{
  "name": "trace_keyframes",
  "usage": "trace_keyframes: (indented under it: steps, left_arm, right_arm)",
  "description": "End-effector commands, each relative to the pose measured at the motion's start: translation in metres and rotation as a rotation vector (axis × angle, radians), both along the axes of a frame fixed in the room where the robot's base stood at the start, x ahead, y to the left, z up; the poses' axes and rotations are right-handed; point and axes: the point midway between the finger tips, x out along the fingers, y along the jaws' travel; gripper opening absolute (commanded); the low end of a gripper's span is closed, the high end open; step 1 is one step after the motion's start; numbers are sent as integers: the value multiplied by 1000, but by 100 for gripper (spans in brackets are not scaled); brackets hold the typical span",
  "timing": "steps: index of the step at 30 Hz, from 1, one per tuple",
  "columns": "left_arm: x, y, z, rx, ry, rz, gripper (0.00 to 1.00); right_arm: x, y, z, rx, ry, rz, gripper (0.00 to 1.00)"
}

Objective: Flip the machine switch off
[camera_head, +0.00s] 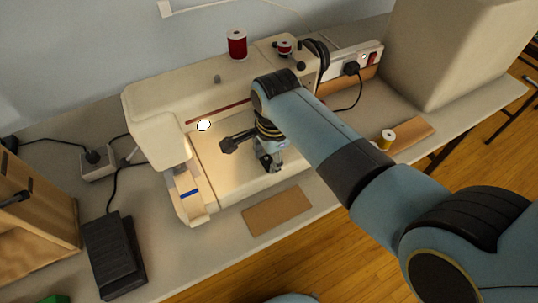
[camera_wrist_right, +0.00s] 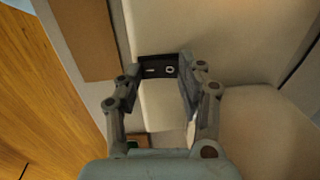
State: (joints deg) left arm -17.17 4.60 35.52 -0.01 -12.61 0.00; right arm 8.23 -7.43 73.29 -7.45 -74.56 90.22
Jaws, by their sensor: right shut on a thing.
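The cream sewing machine (camera_head: 150,115) stands on the table in the head view, its work light lit. The machine switch (camera_wrist_right: 158,67) is a small black rocker with a white line and a white circle, set on a cream surface in the right wrist view. My right gripper (camera_wrist_right: 157,75) is shut on the switch, one finger at each side of it. In the head view my right gripper (camera_head: 268,163) is low at the machine, where my arm hides the switch. I cannot tell which side of the rocker is pressed. My left gripper is not in view.
A red thread spool (camera_head: 237,45) stands on top of the machine. A power strip (camera_head: 365,58) with a plug and red switch is behind. A black pedal (camera_head: 114,255) lies front left, a brown card (camera_head: 277,211) front centre, a yellow spool (camera_head: 385,139) right.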

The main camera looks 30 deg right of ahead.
Motion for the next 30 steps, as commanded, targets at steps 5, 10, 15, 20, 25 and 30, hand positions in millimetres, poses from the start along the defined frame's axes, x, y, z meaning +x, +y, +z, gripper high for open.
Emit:
trace_keyframes:
  steps: [5, 10, 15, 20, 25, 30]
  left_arm:
    - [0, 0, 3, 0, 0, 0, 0]
    - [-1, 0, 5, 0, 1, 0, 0]
    - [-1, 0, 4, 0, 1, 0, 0]
    - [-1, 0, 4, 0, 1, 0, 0]
    - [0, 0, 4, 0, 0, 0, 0]
    - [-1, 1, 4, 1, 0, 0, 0]
  right_arm:
    - [4, 0, 1, -2, 65, 1, 6]
    - [3, 0, 0, -4, 126, 1, 6]
    - [3, 0, -1, -4, 127, 1, 6]
    - [3, 0, -1, -4, 127, 1, 49]
    - [3, 0, 0, -4, 126, 1, 62]
    - [3, 0, 0, -4, 125, 0, 62]
